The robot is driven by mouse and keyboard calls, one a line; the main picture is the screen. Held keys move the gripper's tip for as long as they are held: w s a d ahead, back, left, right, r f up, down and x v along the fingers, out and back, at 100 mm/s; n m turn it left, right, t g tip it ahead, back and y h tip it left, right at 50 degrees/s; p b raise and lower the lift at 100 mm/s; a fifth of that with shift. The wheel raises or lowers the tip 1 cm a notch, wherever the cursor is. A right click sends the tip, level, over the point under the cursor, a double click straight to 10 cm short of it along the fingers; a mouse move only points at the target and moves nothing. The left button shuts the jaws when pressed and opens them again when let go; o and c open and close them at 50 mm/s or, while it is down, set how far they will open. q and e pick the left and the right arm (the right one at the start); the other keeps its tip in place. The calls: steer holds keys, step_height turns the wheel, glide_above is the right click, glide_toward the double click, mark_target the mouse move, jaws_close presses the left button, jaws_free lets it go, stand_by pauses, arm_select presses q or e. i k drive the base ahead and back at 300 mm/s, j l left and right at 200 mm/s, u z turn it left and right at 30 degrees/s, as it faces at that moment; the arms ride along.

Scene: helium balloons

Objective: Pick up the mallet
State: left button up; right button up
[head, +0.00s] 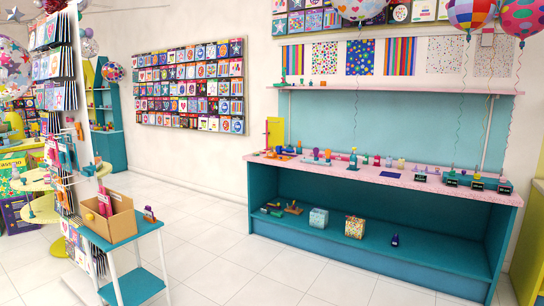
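I cannot make out a mallet for sure in the head view. Several small items stand along the pink-topped counter (455,187) across the room, too small to name with certainty. Small brown and orange items (293,208) lie at the left of the counter's lower teal shelf (345,236); I cannot tell what they are. Neither of my grippers is in view.
A small teal table (150,229) with an open cardboard box (122,225) stands at the left front, beside a card rack (55,65). Balloons (470,12) hang at the upper right. White tiled floor (230,255) is clear before the counter.

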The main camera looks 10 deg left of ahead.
mark_target(279, 148)
steer(key=i+u, duration=0.3)
steer(key=i, duration=1.15)
steer(key=i+j, duration=0.1)
steer(key=i, duration=0.9)
steer(key=i+z, duration=0.1)
steer(key=i, duration=0.9)
steer(key=i+j, duration=0.15)
steer(key=i, duration=0.85)
